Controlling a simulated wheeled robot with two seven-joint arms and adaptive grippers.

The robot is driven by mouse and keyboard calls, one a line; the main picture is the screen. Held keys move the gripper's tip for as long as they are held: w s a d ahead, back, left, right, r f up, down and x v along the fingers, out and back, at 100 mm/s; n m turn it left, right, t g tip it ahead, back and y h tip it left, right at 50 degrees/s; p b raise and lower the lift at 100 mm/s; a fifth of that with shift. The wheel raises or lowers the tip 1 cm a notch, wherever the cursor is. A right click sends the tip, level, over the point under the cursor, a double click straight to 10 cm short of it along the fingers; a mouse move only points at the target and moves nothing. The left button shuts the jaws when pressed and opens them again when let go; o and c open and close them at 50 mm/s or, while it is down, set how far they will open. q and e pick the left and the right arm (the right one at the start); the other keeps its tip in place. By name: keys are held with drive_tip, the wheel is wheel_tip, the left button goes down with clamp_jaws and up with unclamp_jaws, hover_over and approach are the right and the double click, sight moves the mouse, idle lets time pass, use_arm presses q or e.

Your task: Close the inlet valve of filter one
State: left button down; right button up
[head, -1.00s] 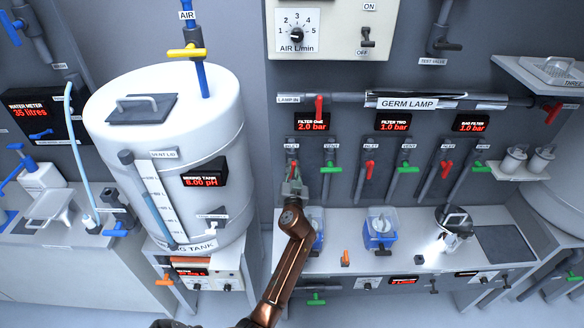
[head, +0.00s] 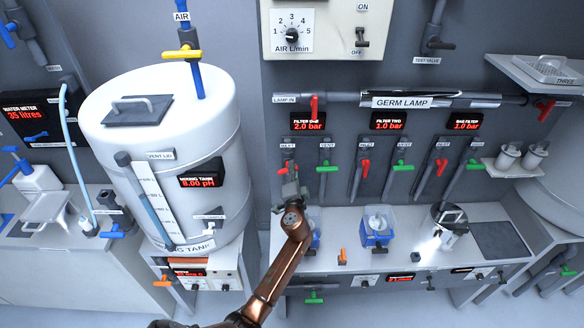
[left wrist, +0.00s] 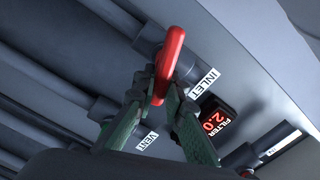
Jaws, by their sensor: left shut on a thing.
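The inlet valve of filter one has a red handle (head: 285,168) on the left pipe below the FILTER ONE display (head: 308,121), which reads 2.0 bar. My left gripper (head: 290,187) is at this handle and partly hides it in the head view. In the left wrist view the red handle (left wrist: 169,60) stands beside the INLET label, and the green fingers of the left gripper (left wrist: 163,92) are shut on its near end. The pipe labelled VENT beside it carries a green handle (head: 327,168). My right gripper is not in view.
Filter two has its own red inlet handle (head: 366,166) and green vent handle (head: 403,166) to the right. A white mixing tank (head: 120,105) stands close on the left. A blue container (head: 377,228) stands on the counter below.

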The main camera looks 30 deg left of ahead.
use_arm(q)
drive_tip(key=shift+d+f+m+p, duration=0.1)
drive_tip(key=shift+f+m+p, duration=0.15)
drive_tip(key=shift+m, duration=0.65)
drive_tip(key=shift+d+f+m+p, duration=0.1)
drive_tip(key=shift+f+m+p, duration=0.1)
drive_tip(key=shift+m, duration=0.7)
drive_tip(key=c, duration=2)
unclamp_jaws()
drive_tip(key=shift+o, duration=0.2)
drive_tip(key=v, duration=1.2)
drive_tip(key=shift+a, duration=0.15)
